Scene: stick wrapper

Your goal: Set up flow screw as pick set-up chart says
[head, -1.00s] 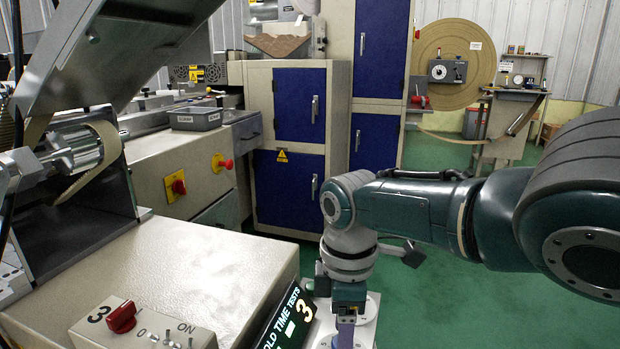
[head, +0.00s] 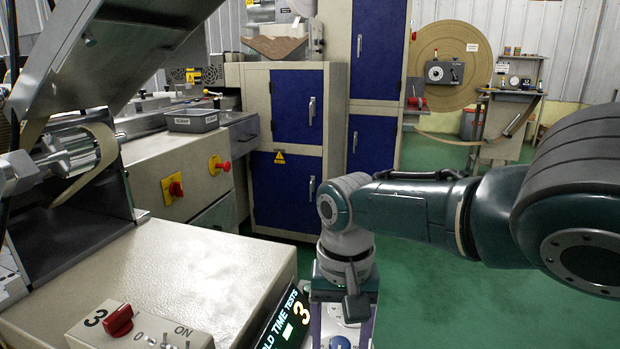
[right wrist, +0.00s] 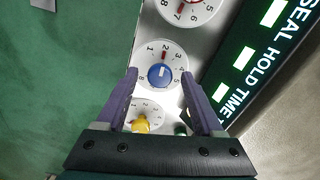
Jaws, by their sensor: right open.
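My right gripper (right wrist: 160,74) is open. In the right wrist view its two purple fingers stand on either side of a blue knob (right wrist: 159,75) on a white numbered dial. I cannot tell whether they touch it. A yellow knob (right wrist: 141,124) on another dial lies nearer the palm, and a green knob (right wrist: 181,129) is partly hidden by a finger. A white dial with a red pointer (right wrist: 190,4) is cut off at the top edge. In the head view, the blue knob (head: 340,343) shows below my right gripper (head: 340,318). No chart or label naming a flow screw is readable. My left gripper is out of view.
A lit display (head: 285,320) reading hold time tests and 3 stands beside the dials. A box with a red switch (head: 117,321) sits at bottom left. A grey tray (head: 192,121) and blue-door cabinets (head: 297,105) are behind. Green floor (head: 450,290) lies open right.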

